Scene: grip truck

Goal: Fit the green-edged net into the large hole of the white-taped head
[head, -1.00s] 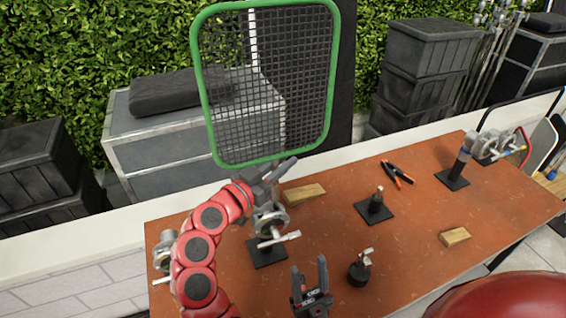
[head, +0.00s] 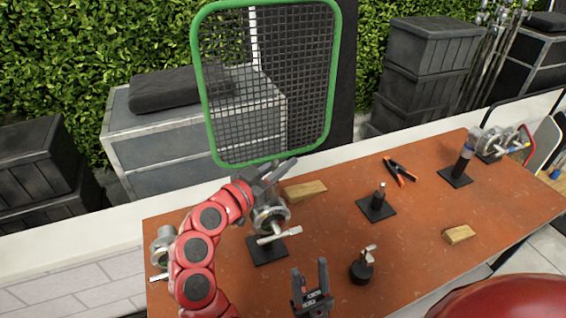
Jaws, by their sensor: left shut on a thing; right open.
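The green-edged net (head: 331,90) is a black mesh in a rounded green frame, upright above the back of the table. My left gripper (head: 278,172) is at its bottom edge and shut on it; the grip point is partly hidden. Just below is a grey metal head (head: 268,218) with a pale handle, on a black square base. A second metal head (head: 163,240) is at the table's left end, partly behind my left arm. A third (head: 495,143) is at the far right. I cannot tell which has white tape. My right gripper (head: 310,276) is open and empty near the front edge.
Grey cases stand behind.

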